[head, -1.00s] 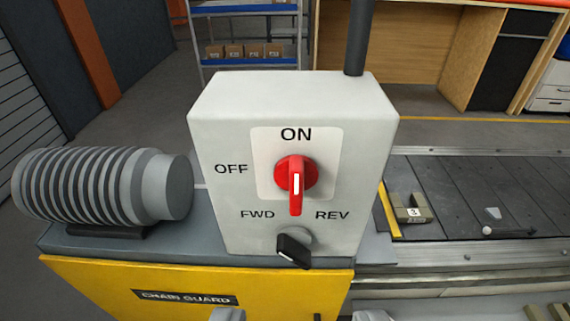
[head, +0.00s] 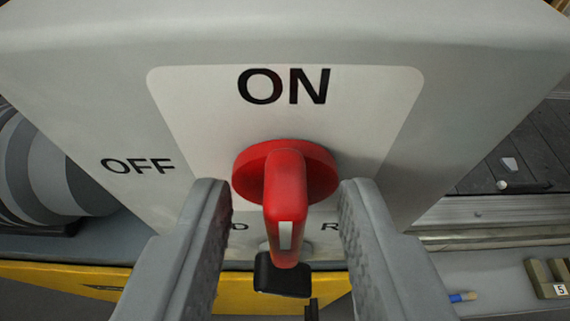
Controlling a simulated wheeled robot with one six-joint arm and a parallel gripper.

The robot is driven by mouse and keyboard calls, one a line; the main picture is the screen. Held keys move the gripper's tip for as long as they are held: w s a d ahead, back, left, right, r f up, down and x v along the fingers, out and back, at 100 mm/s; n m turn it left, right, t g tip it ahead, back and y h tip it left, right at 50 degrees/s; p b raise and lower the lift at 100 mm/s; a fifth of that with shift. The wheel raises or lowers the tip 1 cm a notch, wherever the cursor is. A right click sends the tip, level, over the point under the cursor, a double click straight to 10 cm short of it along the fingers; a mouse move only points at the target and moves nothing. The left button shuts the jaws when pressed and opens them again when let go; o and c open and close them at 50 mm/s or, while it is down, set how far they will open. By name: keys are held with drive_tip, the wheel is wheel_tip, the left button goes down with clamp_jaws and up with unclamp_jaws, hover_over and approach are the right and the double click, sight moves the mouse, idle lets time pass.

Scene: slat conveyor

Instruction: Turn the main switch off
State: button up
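The main switch (head: 285,190) is a red rotary knob on a pale panel of the grey control box (head: 90,60). Its handle stands vertical, in line with the ON label (head: 284,87) above it. The OFF label (head: 138,166) is to the left. My gripper (head: 283,200) is open, with one finger on each side of the red handle. A gap shows between each finger and the handle. Below is a black selector knob (head: 281,277); its FWD and REV labels are mostly hidden by my fingers and the red handle.
A ribbed grey motor (head: 40,165) stands left of the box. The yellow chain guard (head: 60,280) is below. The slat conveyor (head: 530,150) lies to the right, with a small block marked 5 (head: 548,280) at the lower right.

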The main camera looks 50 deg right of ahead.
drive_tip(key=shift+w+d+f, duration=0.1)
drive_tip(key=shift+d, duration=0.1)
clamp_jaws()
idle(0.3)
drive_tip(key=shift+w+a+f+n+g+h, duration=0.2)
drive_tip(key=shift+w+f+n+g+h, duration=0.6)
drive_tip(key=shift+n, duration=1.45)
drive_tip(key=shift+s+a+r+n+g+h, duration=0.1)
drive_tip(key=shift+s+a+n+g+h, duration=0.25)
drive_tip(key=shift+n+h, duration=1.45)
drive_tip(key=shift+w+a+f+n+g+h, duration=0.1)
drive_tip(key=shift+w+f+n+g+h, duration=0.45)
drive_tip(key=shift+n, duration=2.1)
drive_tip(key=shift+s+r, duration=0.1)
drive_tip(key=shift+r, duration=0.05)
